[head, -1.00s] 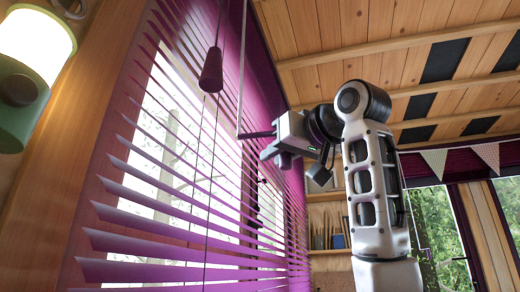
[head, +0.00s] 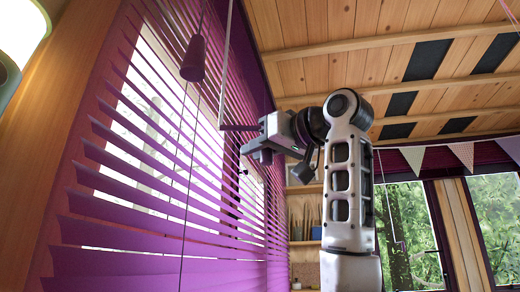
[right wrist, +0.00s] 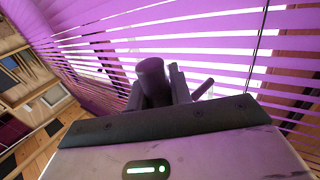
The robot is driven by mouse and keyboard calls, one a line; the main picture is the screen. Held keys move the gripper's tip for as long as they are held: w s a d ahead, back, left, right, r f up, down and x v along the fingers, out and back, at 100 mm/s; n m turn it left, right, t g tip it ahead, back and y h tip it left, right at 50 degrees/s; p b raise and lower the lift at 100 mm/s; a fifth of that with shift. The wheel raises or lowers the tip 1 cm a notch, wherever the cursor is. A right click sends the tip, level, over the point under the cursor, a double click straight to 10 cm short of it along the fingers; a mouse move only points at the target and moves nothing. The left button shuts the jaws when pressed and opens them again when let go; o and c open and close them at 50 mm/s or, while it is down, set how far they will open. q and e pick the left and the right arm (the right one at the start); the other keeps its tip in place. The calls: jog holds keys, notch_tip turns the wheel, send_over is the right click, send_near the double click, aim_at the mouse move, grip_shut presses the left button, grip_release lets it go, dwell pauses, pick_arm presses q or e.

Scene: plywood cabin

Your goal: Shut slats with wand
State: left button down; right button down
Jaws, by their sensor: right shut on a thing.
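The purple slatted blind (head: 150,200) covers the window on the left. Its slats are tilted, with broad faces showing and bright gaps between them, narrower toward the bottom. My right gripper (head: 259,142) is shut on the handle. In the right wrist view a dark cylinder (right wrist: 152,80), seemingly the handle, sits between the fingers. My left gripper is not in view.
A purple cord pull (head: 193,60) hangs on a cord left of the wand. A wall lamp (head: 22,38) is at the upper left. Shelves (head: 305,215) stand behind my right arm, and bunting (head: 462,153) hangs at the right. Open room lies right of the blind.

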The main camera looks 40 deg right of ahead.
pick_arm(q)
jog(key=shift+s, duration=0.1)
pick_arm(e)
jog(key=shift+w+a+f, duration=0.15)
jog(key=shift+a, duration=0.05)
jog(key=c, duration=1.3)
grip_release()
jog(key=shift+w+a, duration=0.15)
pick_arm(q)
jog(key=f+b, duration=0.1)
jog(key=b, duration=0.1)
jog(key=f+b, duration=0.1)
jog(key=b, duration=0.2)
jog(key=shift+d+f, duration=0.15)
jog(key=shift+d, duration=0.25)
pick_arm(e)
jog(key=s, duration=1.6)
jog(key=shift+d, duration=0.2)
